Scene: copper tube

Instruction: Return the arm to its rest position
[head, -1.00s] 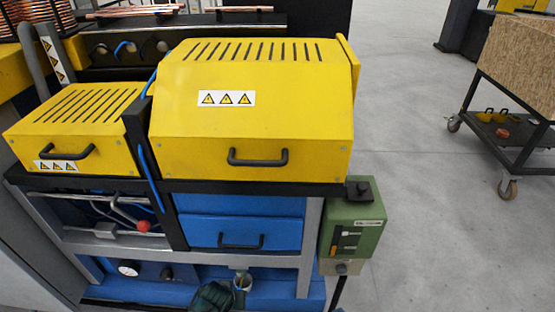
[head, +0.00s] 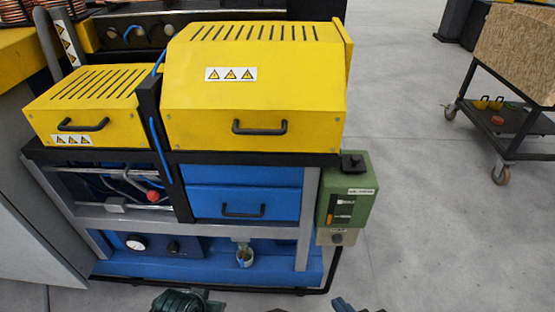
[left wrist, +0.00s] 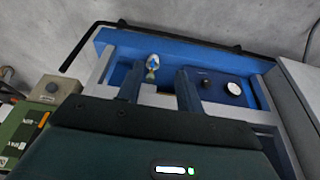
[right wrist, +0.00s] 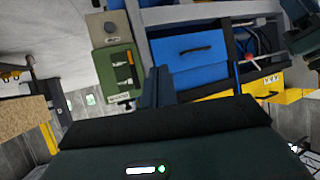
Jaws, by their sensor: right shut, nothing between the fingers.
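My right gripper (right wrist: 156,86) shows in the right wrist view with its fingers together and nothing between them. In the head view only a small dark bluish tip of it (head: 343,304) shows at the bottom edge. My left gripper (left wrist: 158,90) shows in the left wrist view with two fingers apart and an empty gap between them. A dark green part of my arm shows at the bottom of the head view, left of the middle. Both grippers are in front of the machine, touching nothing that I can see.
The machine has yellow covers (head: 250,95), blue drawers (head: 240,190) and a blue base (head: 205,268). A green control box (head: 345,195) hangs at its right side. A wheeled cart (head: 510,120) is at the right; grey floor between is clear.

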